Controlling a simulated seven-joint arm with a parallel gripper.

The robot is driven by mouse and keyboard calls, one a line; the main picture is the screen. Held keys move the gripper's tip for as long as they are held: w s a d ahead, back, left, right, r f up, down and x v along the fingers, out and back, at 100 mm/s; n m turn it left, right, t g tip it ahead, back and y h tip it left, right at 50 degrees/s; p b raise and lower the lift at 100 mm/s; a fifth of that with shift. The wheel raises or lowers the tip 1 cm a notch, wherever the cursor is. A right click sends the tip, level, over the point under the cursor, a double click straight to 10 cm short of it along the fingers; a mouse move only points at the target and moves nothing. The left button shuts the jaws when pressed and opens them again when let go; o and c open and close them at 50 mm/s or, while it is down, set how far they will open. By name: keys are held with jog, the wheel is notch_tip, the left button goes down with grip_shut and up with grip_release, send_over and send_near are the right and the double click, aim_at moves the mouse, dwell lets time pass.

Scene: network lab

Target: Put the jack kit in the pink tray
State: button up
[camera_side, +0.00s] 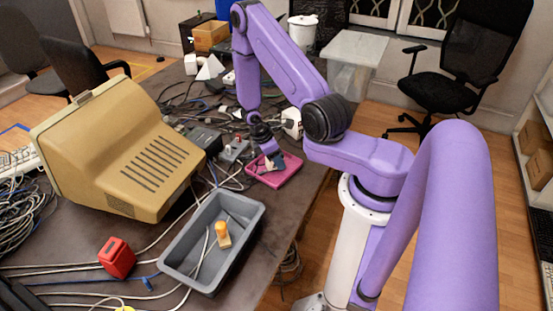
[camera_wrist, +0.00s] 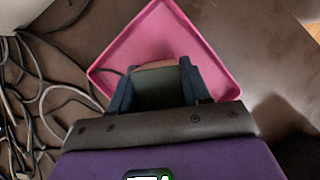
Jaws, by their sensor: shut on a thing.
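The pink tray (camera_side: 287,173) lies on the dark table near its right edge, and it fills the upper middle of the wrist view (camera_wrist: 205,52). My gripper (camera_side: 270,161) is over the tray, pointing down. In the wrist view my gripper (camera_wrist: 156,85) is shut on a dark grey-green block with a brownish far end, which I take as the jack kit (camera_wrist: 157,88). The block is seen against the tray's floor. I cannot tell whether it touches the tray. In the side view the held thing is small and mostly hidden by the fingers.
A grey bin (camera_side: 175,253) with an orange-and-cream item (camera_side: 222,234) stands in front. A red box (camera_side: 117,257) and a beige monitor (camera_side: 120,145) are to the left. Cables (camera_wrist: 35,105) lie left of the tray. The table edge is close on the tray's right.

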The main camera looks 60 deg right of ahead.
jog(key=shift+f, duration=0.25)
jog(key=o, duration=1.1)
jog(key=w+a+r+t, duration=0.1)
jog(key=w+a+r, duration=0.2)
jog(key=a+r, duration=0.35)
jog(key=w+a+r+t, duration=0.1)
jog(key=w+a+r, duration=0.2)
jog(key=r, duration=0.7)
jog(key=s+a+r+n+t, duration=0.1)
jog(key=s+a+r, duration=0.35)
jog(key=a, duration=0.25)
jog(key=s+a+r+n+y, duration=0.1)
jog(key=s+a+r, duration=0.1)
jog(key=s, duration=0.4)
jog(key=s+a+r+y, duration=0.1)
jog(key=s+a+r, duration=0.1)
jog(key=s, duration=0.3)
jog(key=s+a+r+n+y, duration=0.1)
jog(key=s+a+r, duration=0.2)
jog(key=s, duration=0.3)
jog(key=shift+s+a+n+y, duration=0.15)
jog(key=shift+s+n+y, duration=0.15)
jog(key=shift+s, duration=0.05)
